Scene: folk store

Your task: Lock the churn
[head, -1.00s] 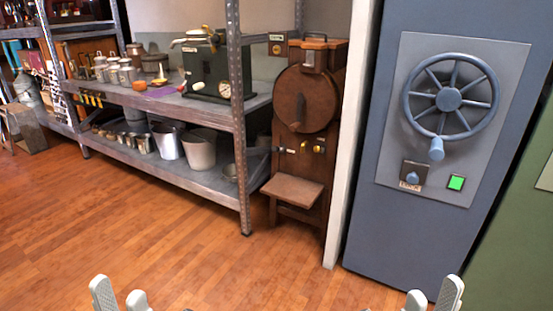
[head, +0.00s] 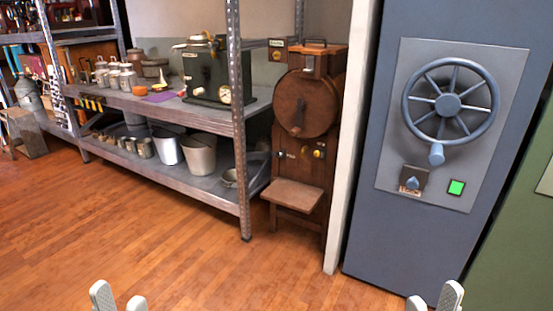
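The churn appears to be the brown wooden machine (head: 304,104) standing between the metal shelf and a white post. It has a round drum front with a small dark handle, a metal latch-like part on top (head: 312,62), small knobs below the drum and a low wooden step. Whether the latch is fastened is too small to tell. My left gripper (head: 118,299) is at the bottom left edge, open and empty. My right gripper (head: 434,299) is at the bottom right edge, open and empty. Both are well short of the churn.
A blue-grey cabinet (head: 385,235) with a spoked handwheel (head: 450,102), a knob and a lit green button stands at right. A metal shelf (head: 236,120) with buckets, jars and a dark green machine stands at left. The wooden floor (head: 190,245) in front is clear.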

